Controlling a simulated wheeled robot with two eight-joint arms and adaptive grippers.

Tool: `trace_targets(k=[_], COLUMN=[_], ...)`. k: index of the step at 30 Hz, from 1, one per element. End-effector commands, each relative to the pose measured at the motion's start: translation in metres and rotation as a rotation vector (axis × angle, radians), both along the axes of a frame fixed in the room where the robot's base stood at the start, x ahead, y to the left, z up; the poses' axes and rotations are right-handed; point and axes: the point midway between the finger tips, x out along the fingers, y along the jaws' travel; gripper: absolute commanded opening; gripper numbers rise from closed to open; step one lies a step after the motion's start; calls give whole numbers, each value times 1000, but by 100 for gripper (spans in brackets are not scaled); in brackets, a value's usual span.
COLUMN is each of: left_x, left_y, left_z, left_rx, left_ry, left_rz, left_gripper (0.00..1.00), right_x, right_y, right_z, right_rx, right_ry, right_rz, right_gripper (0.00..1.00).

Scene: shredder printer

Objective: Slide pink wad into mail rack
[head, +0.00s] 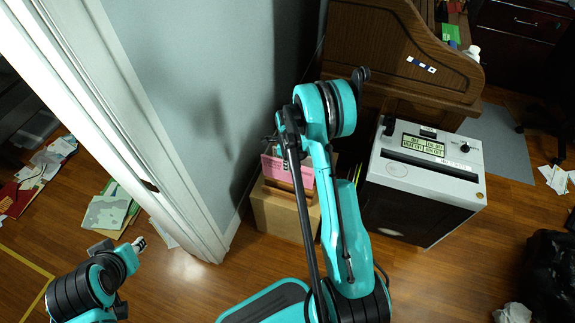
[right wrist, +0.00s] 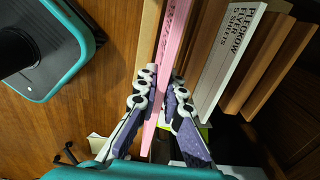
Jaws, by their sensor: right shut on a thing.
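The pink wad (right wrist: 173,45) is a thin flat slab with writing along its edge. My right gripper (right wrist: 164,88) is shut on it, one finger on each side. The pink wad also shows in the head view (head: 287,171), above a tan box by the wall. In the right wrist view it lies between a tan wooden panel and a white pad of the mail rack (right wrist: 265,70). I cannot tell how deep it sits. My right arm hides much of the rack in the head view. My left gripper (head: 139,243) is far left, near the floor, apart from these things.
The white pad (right wrist: 225,60) reads "FLYER 5 SHEETS". The tan box (head: 282,213) stands against the grey wall. A grey-topped shredder (head: 425,165) stands right of my right arm. A wooden desk (head: 395,50) is behind. Papers (head: 110,208) lie on the floor at left.

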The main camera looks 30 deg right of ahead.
Motion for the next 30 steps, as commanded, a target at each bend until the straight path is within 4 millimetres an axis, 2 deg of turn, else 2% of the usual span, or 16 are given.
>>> trace_targets(k=[4,14,30], left_x=[0,0,0], left_y=[0,0,0], left_z=[-7,-33,-30], left_rx=[0,0,0], left_ry=[0,0,0], left_rz=[0,0,0], left_gripper=[30,30,30], right_x=[0,0,1], right_y=[1,0,0], right_z=[-2,-33,-81], right_rx=[-2,-2,-2], right_ry=[-2,-2,-2], right_rz=[1,2,2], right_gripper=[0,0,0])
